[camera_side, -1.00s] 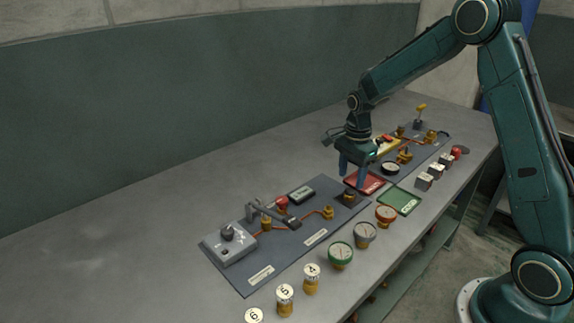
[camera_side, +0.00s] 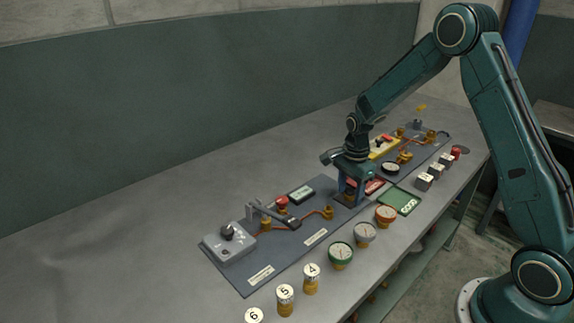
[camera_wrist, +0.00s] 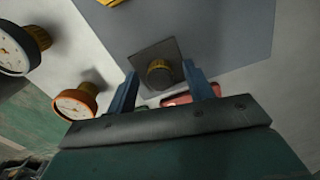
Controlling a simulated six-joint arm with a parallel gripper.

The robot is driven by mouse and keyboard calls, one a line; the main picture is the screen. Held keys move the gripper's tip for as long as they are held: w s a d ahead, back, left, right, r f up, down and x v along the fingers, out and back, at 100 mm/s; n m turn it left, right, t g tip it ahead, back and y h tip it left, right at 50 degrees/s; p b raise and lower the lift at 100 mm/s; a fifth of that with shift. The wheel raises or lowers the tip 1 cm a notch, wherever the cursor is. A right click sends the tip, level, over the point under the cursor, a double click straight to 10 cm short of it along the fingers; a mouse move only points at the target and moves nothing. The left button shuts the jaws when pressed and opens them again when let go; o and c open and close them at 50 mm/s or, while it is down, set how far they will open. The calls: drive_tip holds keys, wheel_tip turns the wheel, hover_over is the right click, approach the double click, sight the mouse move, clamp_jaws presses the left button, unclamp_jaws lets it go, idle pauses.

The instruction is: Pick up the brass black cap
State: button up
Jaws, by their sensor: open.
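The brass black cap (camera_wrist: 159,72) sits on a dark square plate (camera_wrist: 150,50) in the wrist view. It has a dark top and a brass ribbed rim. In the side view, my gripper largely hides the cap at the right end of the grey-blue panel (camera_side: 265,262). My gripper (camera_wrist: 160,68) is open, with one blue finger on each side of the cap in the wrist view. In the side view, the gripper (camera_side: 350,192) points down, its fingers low over the plate. I cannot tell whether the fingers touch the cap.
A red tray (camera_side: 376,186) and a green tray (camera_side: 411,203) lie to the right of my gripper. Orange (camera_side: 386,214), grey (camera_side: 364,233) and green (camera_side: 340,254) gauges line the front edge. A lever pipe (camera_side: 262,211) stands left on the panel. The table behind is bare.

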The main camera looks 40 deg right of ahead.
sight(350, 190)
drive_tip(key=shift+c, duration=0.4)
drive_tip(key=c, duration=0.9)
drive_tip(key=shift+r, duration=0.15)
drive_tip(key=shift+c, duration=0.2)
wheel_tip(350, 190, up, 20)
idle(0.3)
